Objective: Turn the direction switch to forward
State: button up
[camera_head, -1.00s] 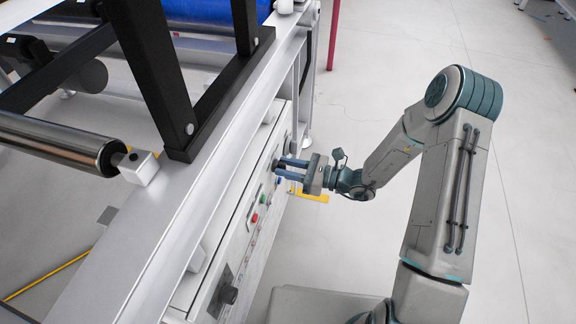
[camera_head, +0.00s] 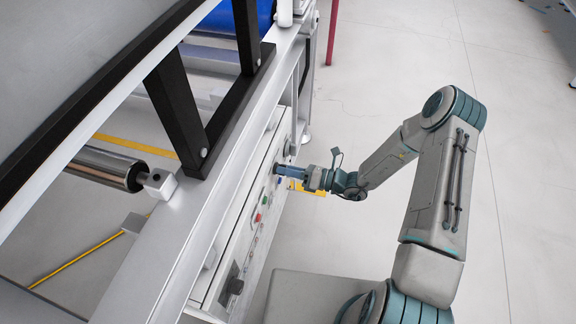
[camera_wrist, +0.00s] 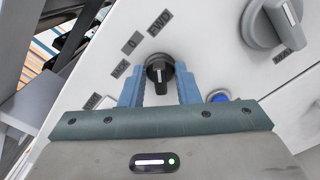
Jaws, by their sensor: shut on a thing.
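The direction switch (camera_wrist: 159,68) is a small black knob with a white line on the white panel in the wrist view. Labels stand around it on its upper left: FWD (camera_wrist: 160,22), 0 (camera_wrist: 130,43) and a third one (camera_wrist: 120,69) that is hard to read. The white line runs roughly up and down in the picture; which label it marks I cannot tell clearly. My gripper (camera_wrist: 160,82) has its blue fingers on both sides of the knob, shut on it. In the head view my gripper (camera_head: 279,169) meets the panel's far part and hides the knob.
A larger grey knob (camera_wrist: 276,20) and a blue button (camera_wrist: 218,96) sit beside the switch. A machine frame (camera_head: 190,220) rises left; open floor lies right.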

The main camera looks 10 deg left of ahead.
jog(key=shift+m, duration=0.4)
jog(key=o, duration=0.6)
jog(key=shift+d, duration=0.1)
jog(key=s+d+p, duration=0.2)
jog(key=d, duration=1.1)
jog(key=shift+d, duration=0.25)
